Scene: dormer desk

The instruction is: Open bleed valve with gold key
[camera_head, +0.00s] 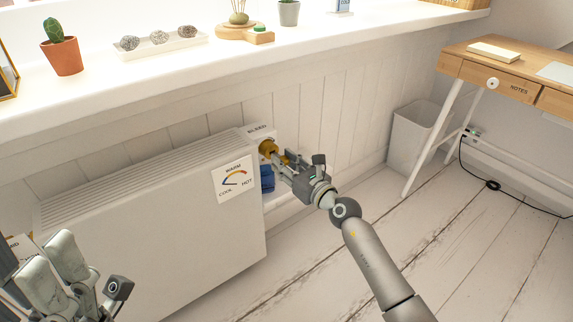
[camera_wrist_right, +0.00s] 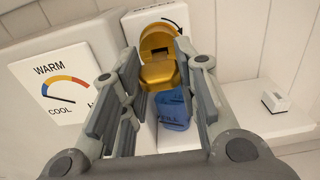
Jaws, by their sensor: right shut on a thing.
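The gold key (camera_head: 268,148) is at the right end of the white radiator (camera_head: 190,235), under the bleed label (camera_head: 258,129). My right gripper (camera_head: 279,158) is shut on the key. In the right wrist view, the key (camera_wrist_right: 160,75) shows a blocky handle between the fingertips (camera_wrist_right: 157,62) and a round gold part behind it, against the white panel. The bleed valve itself is hidden behind the key, and I cannot tell how far the key is turned. My left gripper (camera_head: 62,268) is at the lower left, away from the key; its jaw opening is unclear.
A blue part (camera_head: 267,178) sits just below the key. A dial card (camera_head: 235,180) reads warm, cool and hot. Above is a white sill (camera_head: 190,62) with a cactus pot (camera_head: 63,57). A bin (camera_head: 413,138) and desk (camera_head: 515,75) stand right; open floor lies in front.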

